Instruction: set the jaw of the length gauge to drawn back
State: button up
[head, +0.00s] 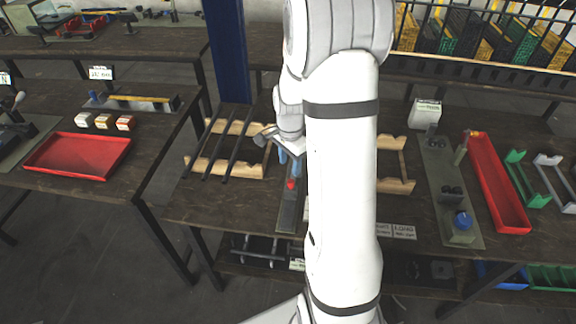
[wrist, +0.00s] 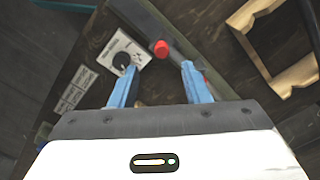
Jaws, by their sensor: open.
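A narrow dark grey rail fixture (head: 287,213), which looks like the length gauge, lies on the middle bench and carries a red knob (head: 291,184). In the wrist view the rail (wrist: 180,42) runs diagonally, with the round red knob (wrist: 161,48) on it and a smaller red part close to the right finger. My gripper (wrist: 158,67) is open and empty, its blue fingers on either side of the knob in the picture. I cannot tell their height above it. In the head view my gripper (head: 289,162) hangs over the rail. The jaw's position cannot be made out.
Wooden racks (head: 225,168) with dark rods stand left of the rail. A green-grey press plate (head: 440,180) and a red tray (head: 497,185) lie to the right. My arm hides the bench's middle.

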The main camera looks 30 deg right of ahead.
aim_at(291, 181)
jog(key=shift+w+d+f+m, duration=0.15)
jog(key=shift+d+f+m, duration=0.2)
jog(key=shift+f, duration=0.3)
notch_tip(291, 181, down, 7)
jog(key=shift+f+p, duration=0.15)
jog(key=shift+p, duration=0.45)
jog(key=shift+c, duration=0.4)
grip_shut()
